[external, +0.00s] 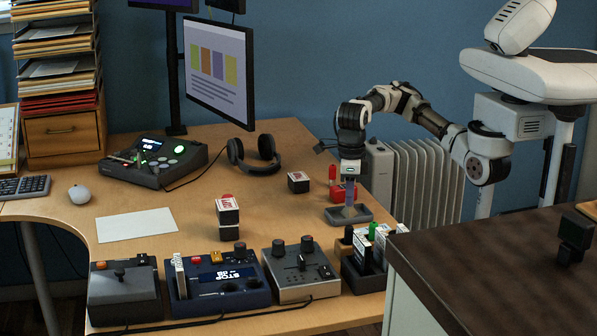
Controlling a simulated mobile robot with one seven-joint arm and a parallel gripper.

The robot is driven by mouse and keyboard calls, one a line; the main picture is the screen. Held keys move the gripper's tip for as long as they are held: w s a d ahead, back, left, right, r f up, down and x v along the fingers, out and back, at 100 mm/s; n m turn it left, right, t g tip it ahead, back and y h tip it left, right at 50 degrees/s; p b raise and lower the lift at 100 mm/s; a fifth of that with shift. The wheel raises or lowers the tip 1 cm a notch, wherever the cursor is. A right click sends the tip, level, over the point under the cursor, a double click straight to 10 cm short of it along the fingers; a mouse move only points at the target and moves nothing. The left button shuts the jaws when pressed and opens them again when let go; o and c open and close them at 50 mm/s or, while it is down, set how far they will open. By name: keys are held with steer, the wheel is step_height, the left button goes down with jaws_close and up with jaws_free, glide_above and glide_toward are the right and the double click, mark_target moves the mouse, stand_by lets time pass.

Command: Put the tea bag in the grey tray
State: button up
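The grey tray (367,218) is a small, shallow rectangle on the right part of the desk. My gripper (349,201) points straight down above it, with its tips low over the tray. A small pale beige piece (349,211), perhaps the tea bag, shows at the fingertips, inside the tray's outline. Its shape is too small to make out, and I cannot tell whether it rests on the tray or hangs from the fingers. Whether the fingers are open or shut on it is not clear.
A red item (334,180) stands close behind my gripper. Small dark boxes (298,182) and a stack (228,216) stand to the left. Control boxes (300,271) and a dark organizer (362,279) line the front edge. Headphones (254,160) lie farther back.

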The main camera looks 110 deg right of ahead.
steer(key=o, duration=0.3)
step_height(320, 180, up, 12)
steer(key=p, duration=0.2)
steer(key=shift+r, duration=0.15)
stand_by(0.3)
